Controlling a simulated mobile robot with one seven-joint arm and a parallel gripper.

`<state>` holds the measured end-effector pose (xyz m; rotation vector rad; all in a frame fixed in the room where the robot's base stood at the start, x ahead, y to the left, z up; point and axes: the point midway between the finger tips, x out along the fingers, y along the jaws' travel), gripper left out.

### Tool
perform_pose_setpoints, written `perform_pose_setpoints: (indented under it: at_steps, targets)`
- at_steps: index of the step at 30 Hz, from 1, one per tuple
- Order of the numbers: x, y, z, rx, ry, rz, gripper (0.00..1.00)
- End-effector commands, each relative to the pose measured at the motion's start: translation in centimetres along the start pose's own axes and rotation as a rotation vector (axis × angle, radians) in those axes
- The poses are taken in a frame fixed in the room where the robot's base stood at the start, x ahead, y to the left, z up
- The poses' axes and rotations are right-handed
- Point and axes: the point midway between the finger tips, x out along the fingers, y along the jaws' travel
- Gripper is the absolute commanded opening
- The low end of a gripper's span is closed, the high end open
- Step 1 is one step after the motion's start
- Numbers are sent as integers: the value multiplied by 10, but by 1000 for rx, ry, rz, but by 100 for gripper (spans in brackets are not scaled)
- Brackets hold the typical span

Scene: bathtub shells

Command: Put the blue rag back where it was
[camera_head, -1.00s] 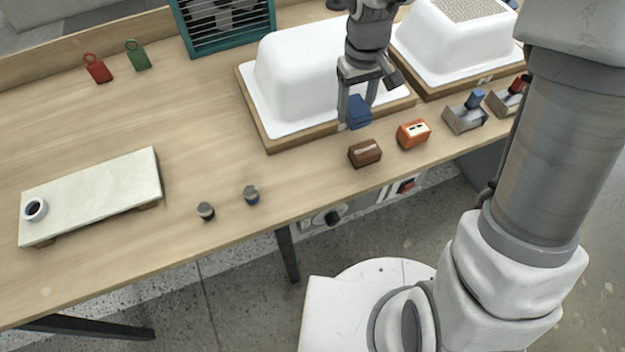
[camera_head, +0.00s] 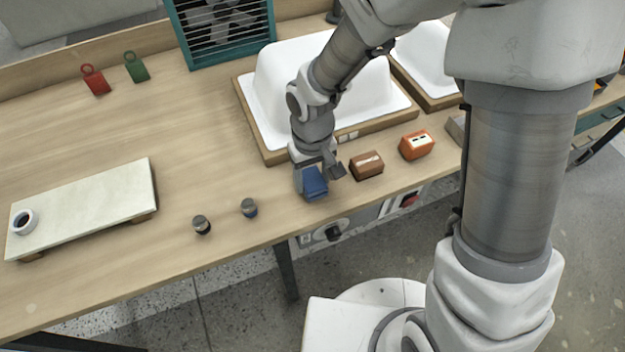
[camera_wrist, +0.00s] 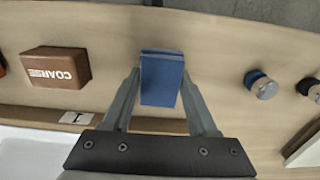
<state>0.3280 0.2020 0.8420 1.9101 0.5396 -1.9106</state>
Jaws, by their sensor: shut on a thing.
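The blue rag (camera_head: 314,184) is a small folded block between the fingers of my gripper (camera_head: 320,172). In the head view it is at the front of the wooden table, left of the brown block and in front of the left tub shell. In the wrist view the rag (camera_wrist: 162,80) sits upright between the two grey fingers (camera_wrist: 160,88), which are shut on it. It is at or just above the table; whether its underside touches the wood cannot be told.
A brown block (camera_head: 367,165) marked COARSE and an orange block (camera_head: 416,145) stand to the right. Two small grey-topped pots (camera_head: 249,208) stand to the left. A white tub shell (camera_head: 275,85) on a wooden base is behind. A pale board (camera_head: 90,205) lies far left.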

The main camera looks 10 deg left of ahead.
Motion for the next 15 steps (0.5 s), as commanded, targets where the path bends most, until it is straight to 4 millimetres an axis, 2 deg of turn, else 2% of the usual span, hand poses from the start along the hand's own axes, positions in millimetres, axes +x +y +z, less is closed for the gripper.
perform_pose_setpoints:
  at_steps: [1, 12, 13, 15]
  targets:
    - [6, 0, 0, 0, -2, 0, 7]
    - [11, 0, 0, 1, 1, 0, 7]
    - [10, 0, 0, 1, 1, 0, 62]
    - [9, 0, 0, 1, 0, 0, 75]
